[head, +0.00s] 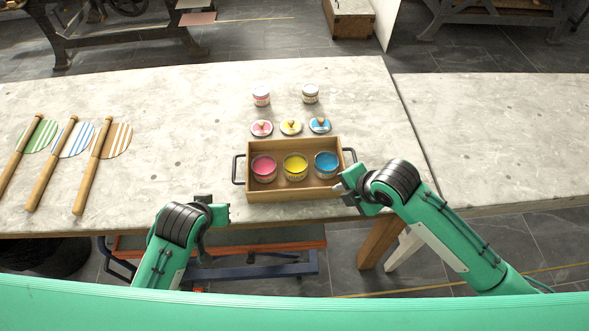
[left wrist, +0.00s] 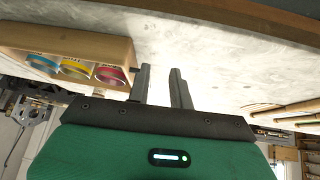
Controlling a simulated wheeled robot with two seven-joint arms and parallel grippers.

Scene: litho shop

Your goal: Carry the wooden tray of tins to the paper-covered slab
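The wooden tray (head: 295,194) sits on the stone-topped table. It holds three open tins, pink (head: 263,169), yellow (head: 295,167) and blue (head: 326,165), and has a black handle at each end. My right gripper (head: 345,188) is at the tray's right end, close below the right handle; whether its fingers are open is unclear. My left gripper (head: 222,213) is by the table's front edge, left of the tray's front corner. In the left wrist view its fingers (left wrist: 161,85) stand apart and empty, beside the tray (left wrist: 118,50). I cannot make out a paper-covered slab.
Behind the tray lie three knobbed lids (head: 290,127) and two closed jars (head: 261,97). Striped round paddles with wooden handles (head: 89,165) lie at left. A second stone-topped surface (head: 490,130) adjoins at right, clear. A blue-and-orange frame (head: 265,269) is below the table's front.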

